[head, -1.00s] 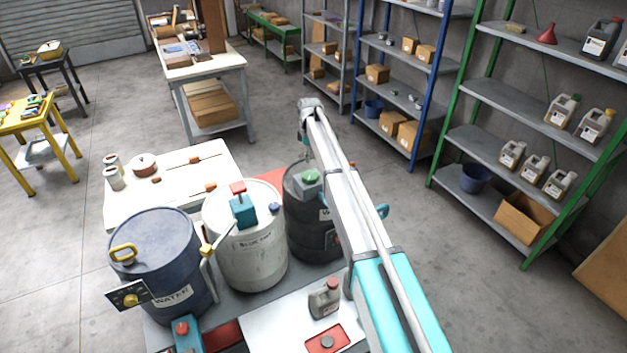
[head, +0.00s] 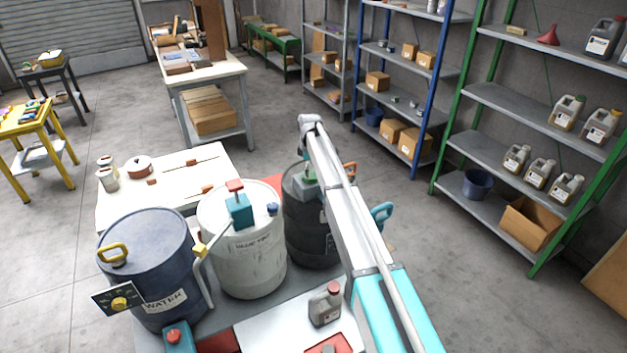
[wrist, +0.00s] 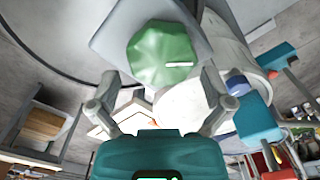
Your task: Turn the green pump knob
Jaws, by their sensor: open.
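The green knob (wrist: 160,55) is large in the wrist view, a rounded, lobed cap with a white mark, on a grey housing (wrist: 112,27). My gripper (wrist: 160,92) is open, its two grey fingers apart at either side, just below the knob in the picture. Whether a finger touches it I cannot tell. In the head view the knob (head: 306,179) shows small on top of the black drum (head: 308,235), beside my arm. My arm covers part of that drum, and my gripper does not show clearly there.
A white drum (head: 240,262) with a red-topped teal pump (head: 239,206) stands left of the black drum. A blue water drum (head: 150,240) is further left. A grey jug (head: 325,306) stands in front. Shelves (head: 510,100) line the right; the floor between is clear.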

